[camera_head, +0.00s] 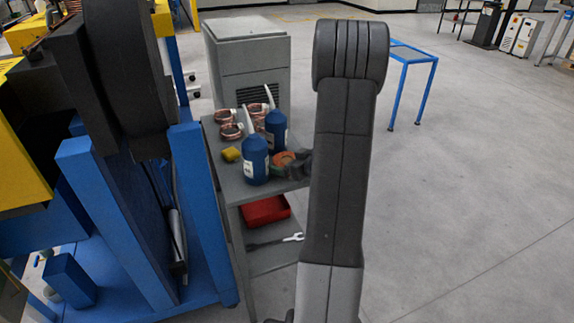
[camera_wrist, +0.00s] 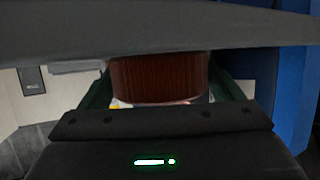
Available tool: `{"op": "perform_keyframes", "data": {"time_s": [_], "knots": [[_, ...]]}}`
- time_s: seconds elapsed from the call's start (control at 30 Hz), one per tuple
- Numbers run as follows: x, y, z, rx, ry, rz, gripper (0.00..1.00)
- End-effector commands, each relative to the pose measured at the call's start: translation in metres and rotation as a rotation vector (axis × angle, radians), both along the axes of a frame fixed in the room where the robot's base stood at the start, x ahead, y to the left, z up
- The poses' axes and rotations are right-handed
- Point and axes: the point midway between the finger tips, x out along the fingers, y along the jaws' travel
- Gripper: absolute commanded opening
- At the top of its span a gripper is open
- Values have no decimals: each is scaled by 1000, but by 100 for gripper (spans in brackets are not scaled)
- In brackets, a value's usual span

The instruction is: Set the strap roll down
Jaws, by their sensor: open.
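The strap roll (camera_head: 284,159), an orange-brown ring, appears to rest on the top of the grey trolley (camera_head: 222,180), at its right side. My gripper (camera_head: 302,163) is at the roll's right side, partly hidden behind my arm. In the wrist view the roll (camera_wrist: 158,82) is a brown, ribbed round body between my open jaws. Its upper part is hidden by a grey slab-like shape across the picture. Whether the fingers still touch the roll cannot be told.
Two blue bottles (camera_head: 256,163) stand just left of the roll. A red tray (camera_head: 264,211) and a wrench (camera_head: 284,240) lie on the lower shelf.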

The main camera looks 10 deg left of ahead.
Motion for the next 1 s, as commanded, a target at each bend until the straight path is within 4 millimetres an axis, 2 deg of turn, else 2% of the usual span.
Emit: {"op": "perform_keyframes", "data": {"time_s": [0.27,0.5,0.77,1.0], "knots": [[2,3,-2,0,0,-1,86],[2,3,-1,1,0,-1,45],[2,3,1,1,-1,-1,45],[2,2,24,0,-3,-1,45]]}}
